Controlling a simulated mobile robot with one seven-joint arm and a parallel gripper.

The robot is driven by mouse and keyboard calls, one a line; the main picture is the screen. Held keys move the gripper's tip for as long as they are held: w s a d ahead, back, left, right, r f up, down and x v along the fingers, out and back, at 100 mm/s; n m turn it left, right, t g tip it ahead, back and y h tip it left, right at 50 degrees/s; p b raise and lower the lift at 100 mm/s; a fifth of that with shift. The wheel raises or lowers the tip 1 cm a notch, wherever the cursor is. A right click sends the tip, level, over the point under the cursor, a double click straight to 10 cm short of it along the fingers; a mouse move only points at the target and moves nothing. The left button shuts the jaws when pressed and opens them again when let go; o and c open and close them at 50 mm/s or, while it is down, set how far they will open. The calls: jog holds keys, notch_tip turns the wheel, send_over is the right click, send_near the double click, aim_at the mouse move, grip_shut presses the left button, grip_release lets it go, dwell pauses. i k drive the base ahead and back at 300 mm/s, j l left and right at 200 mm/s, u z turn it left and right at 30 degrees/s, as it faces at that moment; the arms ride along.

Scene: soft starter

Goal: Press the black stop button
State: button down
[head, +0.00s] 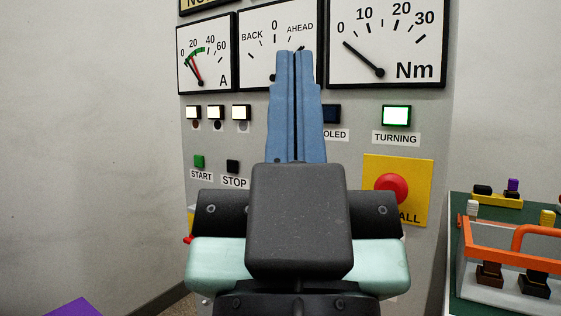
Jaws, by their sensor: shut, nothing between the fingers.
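The fingertips overlap the middle BACK/AHEAD gauge. The distance from the fingers to the panel cannot be told. The fingers and gripper body hide the middle of the panel.
A green START button (199,161) sits left of STOP. A red mushroom button (391,188) on a yellow plate is at right. A lit TURNING lamp (396,116) is above it. An orange-handled tray (515,260) stands on a green surface at lower right.

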aim_at(233, 166)
jog(key=i+l, duration=0.4)
jog(key=l, duration=0.15)
jog(key=u, duration=1.35)
jog(key=i+l, duration=0.3)
jog(key=i, duration=0.15)
